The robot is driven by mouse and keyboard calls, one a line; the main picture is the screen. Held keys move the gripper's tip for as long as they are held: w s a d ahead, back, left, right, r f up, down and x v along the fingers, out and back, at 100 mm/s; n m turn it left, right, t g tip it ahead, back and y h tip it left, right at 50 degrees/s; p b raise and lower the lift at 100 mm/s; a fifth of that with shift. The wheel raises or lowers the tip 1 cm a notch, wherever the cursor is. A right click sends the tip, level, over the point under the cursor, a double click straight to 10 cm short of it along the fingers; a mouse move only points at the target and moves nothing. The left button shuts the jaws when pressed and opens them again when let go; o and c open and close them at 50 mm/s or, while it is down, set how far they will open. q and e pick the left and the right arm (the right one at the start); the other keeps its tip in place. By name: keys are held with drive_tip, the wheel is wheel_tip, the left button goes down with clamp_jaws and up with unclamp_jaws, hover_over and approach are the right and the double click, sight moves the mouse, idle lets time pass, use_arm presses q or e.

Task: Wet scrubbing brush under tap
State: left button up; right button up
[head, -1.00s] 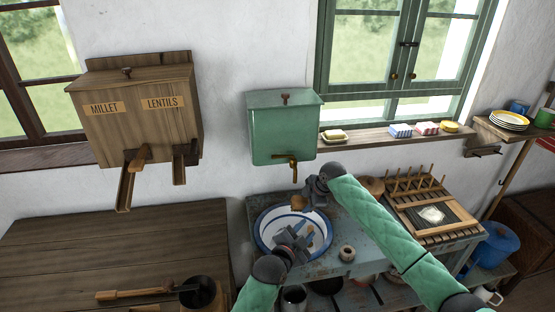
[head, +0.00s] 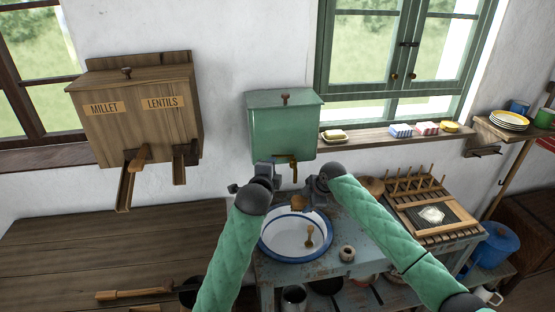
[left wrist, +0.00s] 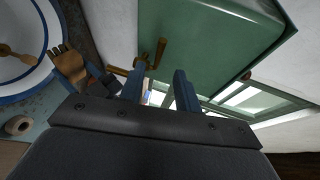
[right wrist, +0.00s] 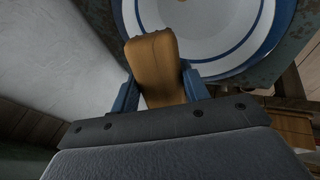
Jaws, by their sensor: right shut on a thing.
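The brown scrubbing brush (head: 298,203) is shut in my right gripper (head: 308,197), above the back of the basin and just below the tap. It also shows between the fingers in the right wrist view (right wrist: 157,68) and, with its bristles, in the left wrist view (left wrist: 70,66). The brass tap (head: 294,170) hangs from the green water tank (head: 284,128); no water is visible. My left gripper (head: 264,170) is beside the tap, on its left. In the left wrist view its fingers (left wrist: 160,85) are apart with nothing between them, and the tap (left wrist: 158,52) is just beyond them.
A white basin with a blue rim (head: 266,245) sits below, with a small wooden-handled tool (head: 309,238) in it. A roll of twine or similar (head: 347,253) stands beside it. A slatted rack (head: 430,214) is at right. The wooden worktop (head: 110,250) at left is mostly clear.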

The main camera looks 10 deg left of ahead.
sight(278, 157)
use_arm(q)
drive_tip(key=x, duration=0.8)
drive_tip(key=shift+w, duration=0.3)
drive_tip(key=shift+f, duration=0.1)
clamp_jaws()
